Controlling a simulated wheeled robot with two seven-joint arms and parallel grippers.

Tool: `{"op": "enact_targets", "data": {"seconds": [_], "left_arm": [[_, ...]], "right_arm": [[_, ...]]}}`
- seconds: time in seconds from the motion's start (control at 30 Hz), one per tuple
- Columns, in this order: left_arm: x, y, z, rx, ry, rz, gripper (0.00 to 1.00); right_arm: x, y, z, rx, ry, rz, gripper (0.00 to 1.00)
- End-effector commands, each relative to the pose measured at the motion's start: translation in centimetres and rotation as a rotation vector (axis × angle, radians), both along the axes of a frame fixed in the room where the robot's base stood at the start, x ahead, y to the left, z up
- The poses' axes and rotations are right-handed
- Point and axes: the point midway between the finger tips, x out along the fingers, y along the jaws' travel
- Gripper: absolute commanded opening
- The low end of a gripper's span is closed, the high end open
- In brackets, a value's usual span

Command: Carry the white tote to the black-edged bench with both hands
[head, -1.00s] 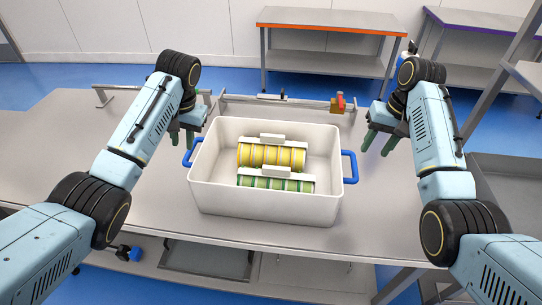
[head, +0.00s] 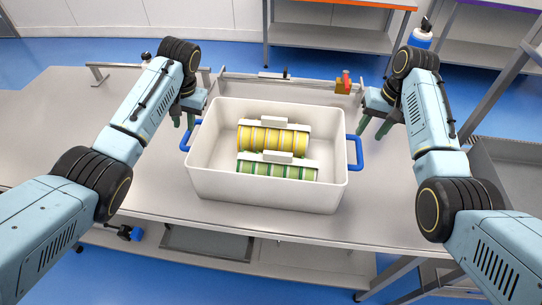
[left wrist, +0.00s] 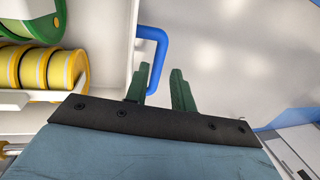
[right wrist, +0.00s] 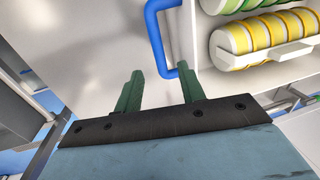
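The white tote (head: 265,190) stands on a grey bench in front of me, with a blue handle at each end. My left gripper (head: 183,119) is open just beyond the left handle (head: 186,140); in the left wrist view its green fingers (left wrist: 160,88) are apart, with the handle (left wrist: 160,50) reaching near one finger. My right gripper (head: 374,122) is open by the right handle (head: 357,153); in the right wrist view its fingers (right wrist: 160,88) are apart and the handle (right wrist: 158,50) reaches between or above them. No black-edged bench can be made out.
Yellow-ringed rolls (head: 272,138) and green-ringed rolls (head: 277,170) lie inside the tote. A rail with an orange-red block (head: 344,84) is behind it. Benches with orange (head: 360,4) and purple (head: 500,8) edges stand farther back. The grey bench is clear at left.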

Motion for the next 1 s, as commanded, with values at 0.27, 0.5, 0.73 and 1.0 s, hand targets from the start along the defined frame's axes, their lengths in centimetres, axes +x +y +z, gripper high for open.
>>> {"op": "enact_targets", "data": {"seconds": [0.27, 0.5, 0.73, 1.0], "left_arm": [[0.0, 1.1, -5.3, 0.0, 0.004, 0.002, 0.25], [0.1, 1.6, -7.6, 0.0, 0.0, 0.0, 0.25], [0.2, 1.7, -8.0, 0.0, -0.001, -0.001, 0.25], [0.2, 1.7, -8.0, -0.001, -0.001, 0.0, 0.09]], "right_arm": [[0.0, 1.0, -5.3, -0.001, 0.004, 0.001, 0.4], [0.1, 1.5, -7.6, 0.0, 0.0, 0.001, 0.4], [0.1, 1.5, -8.0, 0.0, -0.002, 0.001, 0.4], [0.1, 1.5, -8.0, 0.0, -0.002, 0.001, 0.24]]}}
